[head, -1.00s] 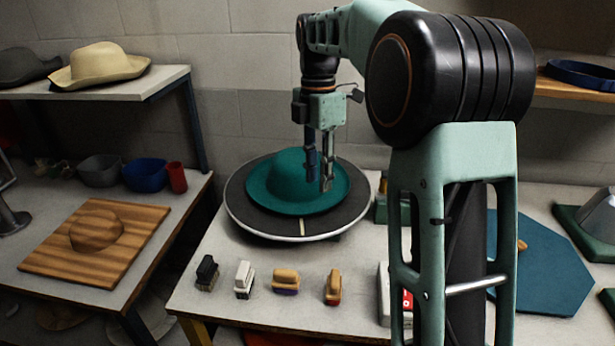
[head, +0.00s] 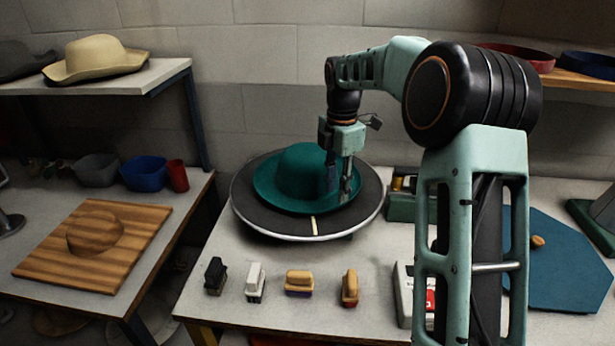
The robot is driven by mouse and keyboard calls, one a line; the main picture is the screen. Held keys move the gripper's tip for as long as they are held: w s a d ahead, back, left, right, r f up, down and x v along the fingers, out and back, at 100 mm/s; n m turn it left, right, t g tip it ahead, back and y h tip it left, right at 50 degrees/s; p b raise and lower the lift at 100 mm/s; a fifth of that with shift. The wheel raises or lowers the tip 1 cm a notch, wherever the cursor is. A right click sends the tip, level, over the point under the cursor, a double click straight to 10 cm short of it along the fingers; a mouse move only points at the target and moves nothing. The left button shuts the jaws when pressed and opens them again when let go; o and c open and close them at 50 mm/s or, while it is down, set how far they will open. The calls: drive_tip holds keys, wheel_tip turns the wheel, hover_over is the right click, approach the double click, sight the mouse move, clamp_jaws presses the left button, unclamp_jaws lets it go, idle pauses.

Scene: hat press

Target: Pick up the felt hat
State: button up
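A teal felt hat (head: 297,170) sits crown up on a dark round turntable (head: 262,220) with a pale rim, on the middle table. My gripper (head: 339,190) points down at the right side of the hat. Its two fingers are apart, one beside the crown and one over the right part of the brim. The fingertips are low, near the brim. I cannot tell whether they touch it. The far side of the brim is hidden behind the crown.
Several small brushes (head: 299,283) stand along the table's front. A green box (head: 402,207) stands right of the turntable, and a blue mat (head: 565,265) lies further right. A wooden board (head: 92,245) is on the left table. A cream hat (head: 95,58) sits on the shelf above.

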sight(338, 204)
drive_tip(key=f, duration=0.4)
drive_tip(key=shift+w+d+f, duration=0.1)
drive_tip(key=shift+d+f, duration=0.05)
drive_tip(key=shift+d, duration=0.05)
drive_tip(key=shift+c, duration=0.6)
clamp_jaws()
